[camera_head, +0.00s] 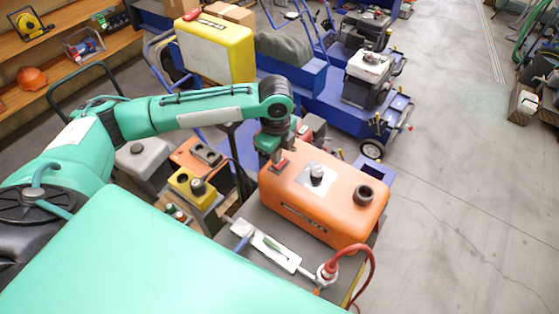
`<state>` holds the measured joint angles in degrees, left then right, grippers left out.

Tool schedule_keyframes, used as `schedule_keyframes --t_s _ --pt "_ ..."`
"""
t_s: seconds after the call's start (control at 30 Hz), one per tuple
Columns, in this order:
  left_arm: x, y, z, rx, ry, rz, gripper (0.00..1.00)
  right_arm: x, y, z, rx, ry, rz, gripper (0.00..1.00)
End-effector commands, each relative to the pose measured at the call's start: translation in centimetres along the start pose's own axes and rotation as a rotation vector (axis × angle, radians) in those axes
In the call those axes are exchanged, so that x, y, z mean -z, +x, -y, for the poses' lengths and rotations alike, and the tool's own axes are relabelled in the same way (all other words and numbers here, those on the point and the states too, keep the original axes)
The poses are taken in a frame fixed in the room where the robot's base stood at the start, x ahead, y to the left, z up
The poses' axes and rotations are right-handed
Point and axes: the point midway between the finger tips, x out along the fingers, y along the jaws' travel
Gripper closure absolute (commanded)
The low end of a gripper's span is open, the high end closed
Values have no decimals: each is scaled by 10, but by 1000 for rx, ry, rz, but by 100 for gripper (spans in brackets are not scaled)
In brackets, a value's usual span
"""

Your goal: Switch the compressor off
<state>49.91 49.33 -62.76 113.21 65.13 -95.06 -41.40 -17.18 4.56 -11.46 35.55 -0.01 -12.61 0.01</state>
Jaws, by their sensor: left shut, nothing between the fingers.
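An orange machine, which I take to be the compressor (325,205), stands on a grey stand. Its top carries a small red switch (281,164) at the left, a black knob (317,173) on a pale plate, and a dark round cap (364,194) at the right. My left gripper (276,156) points down, shut and empty, just above the red switch. I cannot tell whether it touches the switch or which way the switch is set. My right gripper is not in view.
Blue carts with engines (367,78) are behind.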

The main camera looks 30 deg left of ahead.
Motion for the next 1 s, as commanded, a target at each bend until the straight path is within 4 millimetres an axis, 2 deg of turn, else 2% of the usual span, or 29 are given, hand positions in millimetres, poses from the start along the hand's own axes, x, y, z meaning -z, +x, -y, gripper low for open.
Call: schedule_keyframes --t_s 1.0 --pt "0 12 0 -1 0 0 100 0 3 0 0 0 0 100"
